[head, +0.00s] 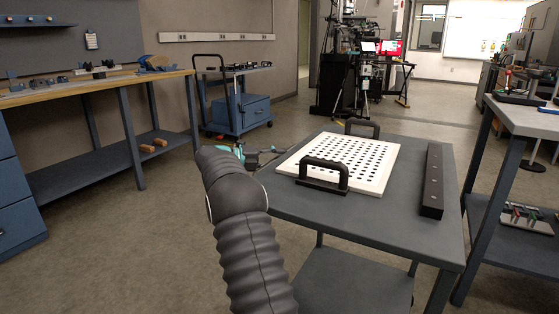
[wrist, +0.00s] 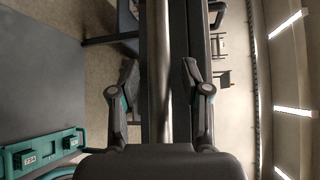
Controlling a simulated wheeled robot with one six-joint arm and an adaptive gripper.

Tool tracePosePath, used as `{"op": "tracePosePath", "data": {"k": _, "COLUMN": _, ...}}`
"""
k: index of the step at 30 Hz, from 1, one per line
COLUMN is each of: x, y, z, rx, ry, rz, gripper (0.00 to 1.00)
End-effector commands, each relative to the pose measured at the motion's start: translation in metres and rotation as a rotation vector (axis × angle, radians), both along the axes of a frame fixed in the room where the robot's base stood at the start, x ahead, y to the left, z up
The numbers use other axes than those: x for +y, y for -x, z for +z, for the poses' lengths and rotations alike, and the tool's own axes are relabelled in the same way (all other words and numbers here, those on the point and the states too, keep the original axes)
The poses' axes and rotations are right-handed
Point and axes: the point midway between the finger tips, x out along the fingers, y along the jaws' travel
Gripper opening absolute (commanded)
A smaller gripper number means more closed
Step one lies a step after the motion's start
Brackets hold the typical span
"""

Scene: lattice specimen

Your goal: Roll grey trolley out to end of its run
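A grey two-level stand (head: 400,225), which looks like the grey trolley, is in front of me in the head view. Its wheels are out of view. My gripper (head: 268,152) is at its far left edge in the head view, largely hidden behind my sleeved arm. In the wrist view my gripper (wrist: 160,80) has its two fingers spread apart. A long metallic bar (wrist: 166,60) runs between the fingers, with gaps visible on both sides. I cannot tell whether the bar belongs to the trolley.
A white perforated plate (head: 370,180) with two black handles and a black bar (head: 432,182) lie on the grey top. A blue trolley (head: 238,115) stands behind. A wooden-topped bench (head: 90,90) is left, another table (head: 530,120) right. Floor between bench and stand is open.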

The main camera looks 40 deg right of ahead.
Motion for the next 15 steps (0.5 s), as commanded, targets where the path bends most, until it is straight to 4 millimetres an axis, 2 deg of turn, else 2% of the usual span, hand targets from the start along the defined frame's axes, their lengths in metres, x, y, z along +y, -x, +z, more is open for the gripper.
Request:
{"op": "tracePosePath", "data": {"k": 9, "x": 0.005, "y": -0.002, "z": 0.0, "rx": 0.001, "ry": -0.001, "rz": -0.001, "gripper": 0.47}}
{"op": "tracePosePath", "data": {"k": 15, "x": 0.029, "y": -0.012, "z": 0.003, "rx": 0.0, "ry": -0.002, "rz": 0.0, "gripper": 0.47}}
